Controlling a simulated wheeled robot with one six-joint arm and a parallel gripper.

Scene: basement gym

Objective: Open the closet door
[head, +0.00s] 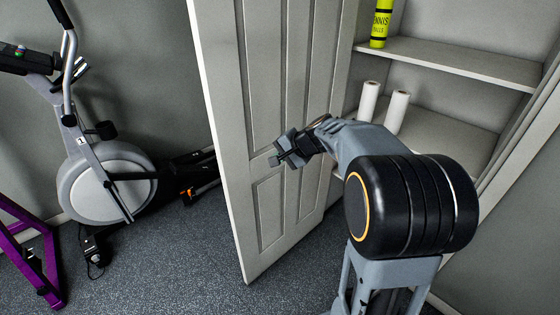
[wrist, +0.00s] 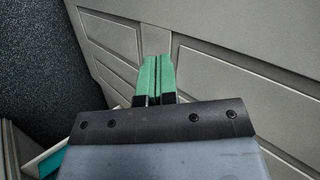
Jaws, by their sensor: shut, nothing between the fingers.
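The closet door (head: 272,220) is a pale panelled door. It stands swung out from the closet, with shelves showing to its right. My gripper (head: 276,160) is in front of the door's inner face, near its middle height. In the wrist view my gripper (wrist: 155,62) shows two green fingers pressed together with nothing between them. The fingertips lie over the panelled door face (wrist: 220,60); I cannot tell whether they touch it. No handle is visible in either view.
The closet shelf (head: 450,60) holds a yellow tennis ball can (head: 380,24). Two white rolls (head: 396,111) stand on the shelf below. An elliptical machine (head: 105,185) and a purple frame (head: 45,260) stand left of the door. Speckled floor (head: 180,270) is clear between them and the door.

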